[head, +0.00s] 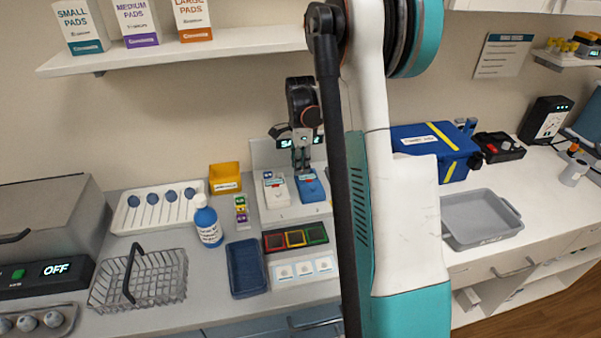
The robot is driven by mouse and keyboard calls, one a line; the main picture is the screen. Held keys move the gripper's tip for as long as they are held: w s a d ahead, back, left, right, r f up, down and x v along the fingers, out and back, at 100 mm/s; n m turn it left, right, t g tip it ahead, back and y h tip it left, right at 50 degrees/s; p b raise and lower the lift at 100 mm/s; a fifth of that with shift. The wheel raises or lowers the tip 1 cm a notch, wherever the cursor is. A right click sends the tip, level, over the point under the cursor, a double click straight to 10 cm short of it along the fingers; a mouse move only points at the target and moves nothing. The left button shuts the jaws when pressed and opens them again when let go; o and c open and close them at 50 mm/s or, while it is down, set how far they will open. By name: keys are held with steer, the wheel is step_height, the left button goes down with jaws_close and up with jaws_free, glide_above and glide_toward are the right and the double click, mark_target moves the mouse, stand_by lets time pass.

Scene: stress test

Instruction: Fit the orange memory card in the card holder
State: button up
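I cannot clearly make out an orange memory card in the head view. My gripper (303,172) points down over the white stand at the back of the counter, just above or at the back end of a blue device (311,188). Its fingertips are small and dark, and I cannot tell if they hold anything. A white device with a red mark (275,191) lies left of the blue one.
A yellow bin (225,179), blue bottle (208,226), dark blue tray (246,270), wire basket (165,278) and a strip of red, yellow and green squares (295,238) crowd the counter. A grey tray (480,222) stands right. My arm hides the counter's middle.

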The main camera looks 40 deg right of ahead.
jaws_close()
step_height(320, 180, up, 6)
steer(key=p, duration=0.4)
steer(key=shift+r, duration=0.15)
steer(key=shift+a, duration=0.15)
